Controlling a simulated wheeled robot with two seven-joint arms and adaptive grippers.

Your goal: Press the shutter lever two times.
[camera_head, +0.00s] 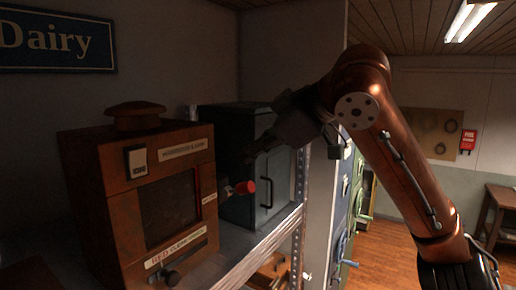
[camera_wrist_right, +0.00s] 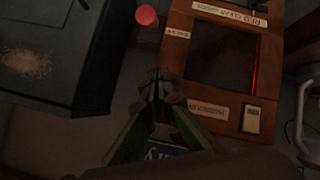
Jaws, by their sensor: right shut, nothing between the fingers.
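A wooden box device (camera_head: 105,205) stands on the shelf, with a dark window in its front and a round cap on top. A lever with a red tip (camera_head: 245,187) sticks out of its right side; the red tip also shows in the right wrist view (camera_wrist_right: 146,15). My right gripper (camera_head: 252,155) is shut and empty, above the lever and apart from it. In the wrist view its closed fingertips (camera_wrist_right: 158,80) are beside the box, which appears upside down. My left gripper is not in view.
A dark cabinet (camera_head: 238,160) with a handle stands right of the device, close to the gripper. The grey shelf (camera_head: 255,247) has a front edge below the lever. A blue "Dairy" sign (camera_head: 55,42) hangs on the wall.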

